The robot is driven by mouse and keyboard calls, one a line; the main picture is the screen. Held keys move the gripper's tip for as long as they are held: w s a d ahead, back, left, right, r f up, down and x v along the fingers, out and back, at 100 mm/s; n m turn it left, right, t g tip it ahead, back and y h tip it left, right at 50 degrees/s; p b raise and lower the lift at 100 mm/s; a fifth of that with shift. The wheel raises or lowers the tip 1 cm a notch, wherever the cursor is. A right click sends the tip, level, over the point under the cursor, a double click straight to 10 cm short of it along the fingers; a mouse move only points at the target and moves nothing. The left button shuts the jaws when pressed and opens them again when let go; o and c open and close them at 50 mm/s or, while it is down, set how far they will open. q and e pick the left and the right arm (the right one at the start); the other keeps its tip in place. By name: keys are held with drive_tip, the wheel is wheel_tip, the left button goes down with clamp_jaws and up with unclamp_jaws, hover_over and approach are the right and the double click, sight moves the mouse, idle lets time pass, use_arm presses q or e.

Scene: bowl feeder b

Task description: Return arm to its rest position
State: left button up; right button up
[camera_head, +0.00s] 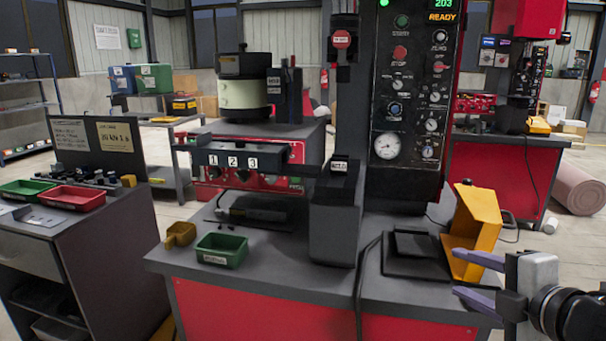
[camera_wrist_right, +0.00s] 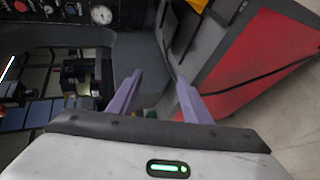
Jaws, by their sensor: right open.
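My right gripper (camera_head: 466,277) is at the right of the head view, its two purple fingers spread apart with nothing between them. It is by the front right corner of the red and grey machine bench (camera_head: 250,311), near a yellow angled guard (camera_head: 478,221). In the right wrist view the purple fingers (camera_wrist_right: 158,97) are apart and empty, with the grey bench top and its red side beyond them. My left gripper is in neither view.
The bench carries a bowl feeder (camera_head: 243,93), a control panel (camera_head: 407,90), a green tray (camera_head: 222,250), a yellow scoop (camera_head: 180,235) and a dark block (camera_head: 415,244). A side cabinet with a red tray (camera_head: 72,198) stands at left. Floor shows at far right.

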drive_tip(key=s+a+f+m+g, duration=0.15)
drive_tip(key=a+f+m, duration=0.25)
drive_tip(key=f, duration=0.7)
drive_tip(key=s+a+f+m+g, duration=0.1)
drive_tip(key=s+a+f+m, duration=0.3)
drive_tip(key=s+f, duration=0.3)
drive_tip(key=s+a+f+m+g+p, duration=0.1)
drive_tip(key=s+a+f+m, duration=0.3)
drive_tip(key=s+f, duration=0.3)
drive_tip(key=s+a+f+m+g, duration=0.1)
drive_tip(key=s+a+f+m, duration=0.3)
drive_tip(key=s+f, duration=0.3)
wheel_tip(320, 180, down, 4)
drive_tip(key=shift+s+f+m, duration=0.1)
drive_tip(key=shift+s+m, duration=0.15)
drive_tip(key=shift+m, duration=0.25)
